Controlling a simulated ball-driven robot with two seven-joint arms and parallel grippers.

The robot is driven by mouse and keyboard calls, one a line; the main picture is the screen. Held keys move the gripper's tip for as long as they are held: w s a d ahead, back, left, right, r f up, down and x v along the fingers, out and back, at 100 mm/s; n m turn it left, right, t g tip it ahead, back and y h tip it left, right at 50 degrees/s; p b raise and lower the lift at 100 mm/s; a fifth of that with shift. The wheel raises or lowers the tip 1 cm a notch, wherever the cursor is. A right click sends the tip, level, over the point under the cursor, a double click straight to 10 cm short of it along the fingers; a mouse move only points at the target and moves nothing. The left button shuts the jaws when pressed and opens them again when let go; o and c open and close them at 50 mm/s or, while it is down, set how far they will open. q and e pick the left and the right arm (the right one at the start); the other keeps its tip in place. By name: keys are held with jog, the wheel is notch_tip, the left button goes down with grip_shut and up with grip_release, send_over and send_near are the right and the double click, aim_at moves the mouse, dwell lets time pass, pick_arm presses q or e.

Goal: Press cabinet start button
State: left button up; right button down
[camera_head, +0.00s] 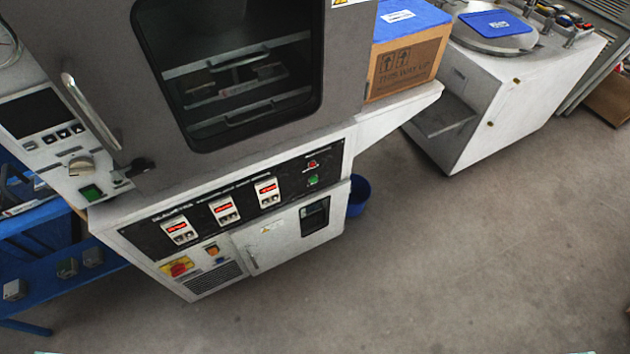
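The grey cabinet (345,60) with a dark glass door window fills the upper left, seen tilted from above. Its black lower panel (245,193) carries several displays with red digits. At the panel's right end a green button (313,180) sits just below a red one (312,164); their labels are too small to read. Another green button or switch (90,192) is on the cabinet's left control panel, below a knob (81,166). Neither gripper can be made out; only thin slivers show at the bottom edge. Nothing touches the buttons.
A red-and-yellow switch (180,268) is low on the cabinet front. A cardboard box (408,66) stands right of the cabinet, a blue bucket (358,196) on the floor beside it. A white machine (525,95) stands at upper right. The grey floor (450,260) in front is clear.

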pick_arm(q)
grip_shut()
jog(key=shift+a, duration=0.1)
dwell(1.4)
